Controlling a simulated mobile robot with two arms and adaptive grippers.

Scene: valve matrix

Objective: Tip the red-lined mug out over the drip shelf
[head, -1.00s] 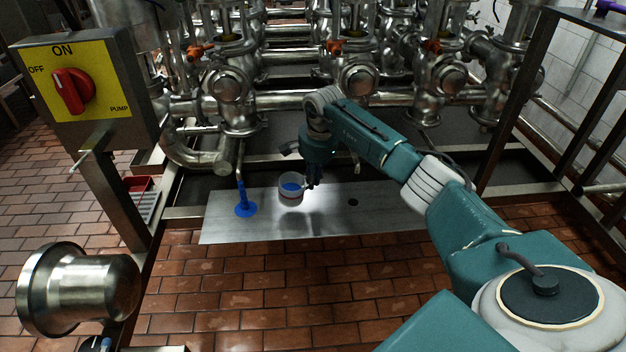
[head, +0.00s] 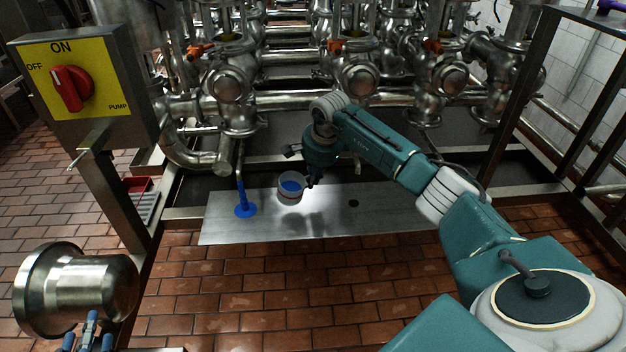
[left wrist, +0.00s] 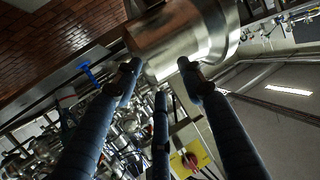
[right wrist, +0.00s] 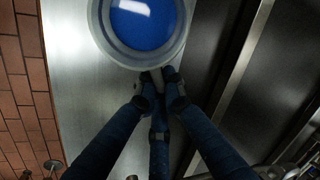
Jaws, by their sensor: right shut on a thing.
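The mug (head: 291,195) is a pale cup with blue liquid inside and a faint red line. It is roughly upright above the steel drip shelf (head: 320,222). My right gripper (head: 311,183) is shut on its handle side; the handle is mostly hidden. In the right wrist view the mug (right wrist: 98,35) is seen from above, blue filling its opening, with the fingertips (right wrist: 162,80) together at its rim. My left gripper (head: 89,322) is at the bottom left, below a steel bell-shaped housing (head: 85,285). In the left wrist view its fingers (left wrist: 160,80) are spread and empty.
A pump switch box (head: 85,90) stands at left. Steel valves and pipes (head: 230,85) fill the back.

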